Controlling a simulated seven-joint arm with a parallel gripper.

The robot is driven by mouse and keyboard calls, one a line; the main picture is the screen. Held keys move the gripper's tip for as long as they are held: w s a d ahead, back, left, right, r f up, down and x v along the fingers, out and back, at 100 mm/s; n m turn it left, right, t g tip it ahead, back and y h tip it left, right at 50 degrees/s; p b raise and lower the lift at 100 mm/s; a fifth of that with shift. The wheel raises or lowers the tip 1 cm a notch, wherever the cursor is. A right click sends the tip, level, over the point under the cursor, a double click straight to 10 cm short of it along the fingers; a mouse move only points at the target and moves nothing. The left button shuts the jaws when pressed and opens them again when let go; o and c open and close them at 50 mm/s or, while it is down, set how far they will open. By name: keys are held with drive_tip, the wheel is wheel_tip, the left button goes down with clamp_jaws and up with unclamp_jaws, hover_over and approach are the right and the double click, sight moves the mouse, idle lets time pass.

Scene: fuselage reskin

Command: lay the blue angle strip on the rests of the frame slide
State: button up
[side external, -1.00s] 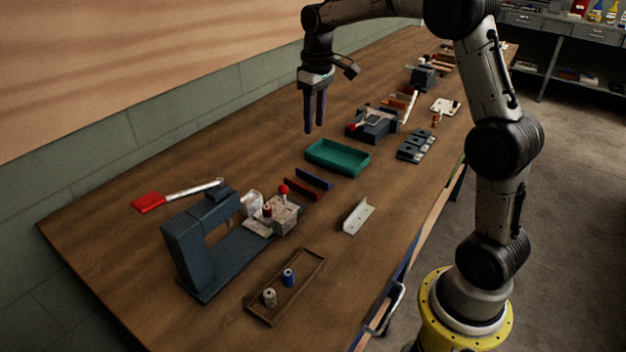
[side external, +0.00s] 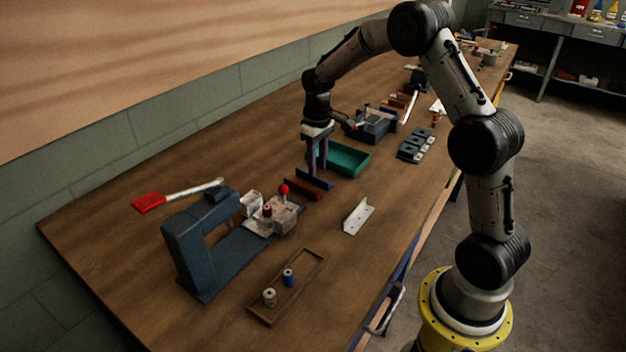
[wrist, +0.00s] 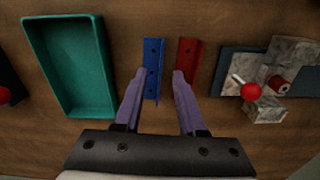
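The blue angle strip (side external: 328,186) lies on the bench beside a red angle strip (side external: 302,189). In the wrist view the blue strip (wrist: 153,65), with dark holes, runs lengthwise between my fingertips, nearer the left one. The red strip (wrist: 187,62) shows just beyond the right fingertip. My gripper (side external: 316,175) is open and empty, pointing down at the blue strip; its fingertips also show in the wrist view (wrist: 159,73). I cannot tell the remaining height gap. A blue-grey fixture (side external: 372,125) stands farther back; I cannot tell whether it is the frame slide.
A green tray (side external: 350,158) stands close behind the strips. A blue-grey C-shaped press (side external: 190,240) with a red-knobbed block (side external: 285,213) is in front. A pale angle piece (side external: 358,215) and a wooden tray (side external: 262,312) with two spools lie nearer. Bare bench lies left.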

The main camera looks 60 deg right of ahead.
sight(316, 178)
drive_tip(key=shift+w+f, duration=0.1)
drive_tip(key=shift+f, duration=1.7)
clamp_jaws()
